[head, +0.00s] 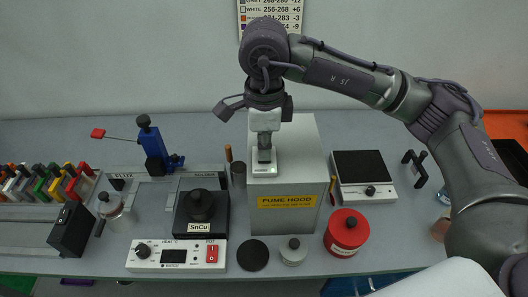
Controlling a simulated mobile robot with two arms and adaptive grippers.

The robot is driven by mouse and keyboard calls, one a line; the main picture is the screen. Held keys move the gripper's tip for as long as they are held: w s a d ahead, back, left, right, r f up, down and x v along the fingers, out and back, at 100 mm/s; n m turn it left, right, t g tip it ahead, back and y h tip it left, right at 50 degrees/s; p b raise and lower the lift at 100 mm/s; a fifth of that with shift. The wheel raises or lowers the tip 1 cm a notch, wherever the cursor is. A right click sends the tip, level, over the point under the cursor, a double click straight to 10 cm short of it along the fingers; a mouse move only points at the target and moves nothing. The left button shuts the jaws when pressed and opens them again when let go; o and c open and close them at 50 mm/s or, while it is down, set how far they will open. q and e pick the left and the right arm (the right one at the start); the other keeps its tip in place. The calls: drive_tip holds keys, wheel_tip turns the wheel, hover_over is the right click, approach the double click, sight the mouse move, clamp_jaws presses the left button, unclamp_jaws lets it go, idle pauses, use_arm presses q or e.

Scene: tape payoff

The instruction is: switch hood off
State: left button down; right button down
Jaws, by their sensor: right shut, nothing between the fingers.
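The fume hood (312,150) is a grey box standing at the middle of the bench, with a yellow "FUME HOOD" label (287,201) on its front. A small pale switch plate (264,171) sits on the hood's top near the front left. My right gripper (265,158) is shut and empty, pointing down over this plate. Its fingertips are at or just above the plate; I cannot tell whether they touch. They hide part of the plate, so the switch position cannot be read. My left gripper is not in view.
A soldering unit (147,261) with a red switch stands front left, near the black SnCu pot (201,213). A red canister (345,235) and a small metal jar (293,252) stand right of it.

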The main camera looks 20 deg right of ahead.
drive_tip(key=shift+f, duration=0.15)
drive_tip(key=shift+r+p, duration=1.5)
drive_tip(key=shift+r, duration=2.1)
drive_tip(key=shift+f, duration=0.1)
